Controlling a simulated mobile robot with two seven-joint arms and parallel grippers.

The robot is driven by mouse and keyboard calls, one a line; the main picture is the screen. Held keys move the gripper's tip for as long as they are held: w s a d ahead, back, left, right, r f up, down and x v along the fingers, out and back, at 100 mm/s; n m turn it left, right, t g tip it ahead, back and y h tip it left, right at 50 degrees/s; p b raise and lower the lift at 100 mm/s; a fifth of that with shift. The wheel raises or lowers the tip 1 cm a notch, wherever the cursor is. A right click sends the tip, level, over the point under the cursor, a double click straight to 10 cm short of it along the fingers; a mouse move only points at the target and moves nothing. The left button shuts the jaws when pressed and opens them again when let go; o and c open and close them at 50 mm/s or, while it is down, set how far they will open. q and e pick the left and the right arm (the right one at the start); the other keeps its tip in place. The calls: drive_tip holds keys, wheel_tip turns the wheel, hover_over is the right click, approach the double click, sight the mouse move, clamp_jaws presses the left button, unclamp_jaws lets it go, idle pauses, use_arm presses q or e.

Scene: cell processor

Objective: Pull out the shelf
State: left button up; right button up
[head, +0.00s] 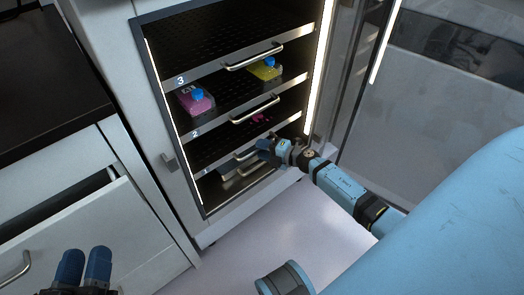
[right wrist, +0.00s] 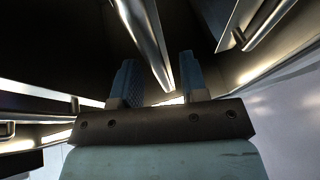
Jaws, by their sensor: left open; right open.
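The open cabinet holds several dark perforated shelves with metal front edges and bar handles. The shelf marked 3 has a handle (head: 253,56), and the shelf marked 2 has a handle (head: 255,109). My right gripper (head: 270,148) is at the right end of the lowest shelf front (head: 208,169), partly covering its handle. In the right wrist view, my right gripper's blue fingers (right wrist: 159,80) are apart, with a metal bar (right wrist: 150,40) between them. Contact cannot be told. My left gripper (head: 85,262) is open and empty at the lower left, away from the cabinet.
A small magenta item (head: 261,118) is lower down. A glass door (head: 352,85) stands open at right. A partly open drawer (head: 70,225) is at left. The floor (head: 245,245) in front is clear.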

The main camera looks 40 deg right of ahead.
use_arm(q)
drive_tip(key=shift+f, duration=0.1)
use_arm(e)
drive_tip(key=shift+w+a, duration=0.1)
drive_tip(key=shift+w, duration=0.15)
clamp_jaws()
use_arm(q)
wheel_tip(320, 180, up, 5)
drive_tip(key=t+p, duration=0.2)
drive_tip(key=p, duration=0.2)
wheel_tip(320, 180, down, 7)
drive_tip(key=a+g+y+p, duration=0.2)
drive_tip(key=g, duration=0.1)
drive_tip(key=shift+a+r+n+p, duration=0.2)
drive_tip(key=shift+a+n+p, duration=0.05)
drive_tip(key=shift+n+p, duration=0.1)
use_arm(e)
drive_tip(key=s+d, duration=0.2)
drive_tip(key=s, duration=2.6)
drive_tip(key=shift+s+d, duration=0.15)
drive_tip(key=shift+s, duration=0.1)
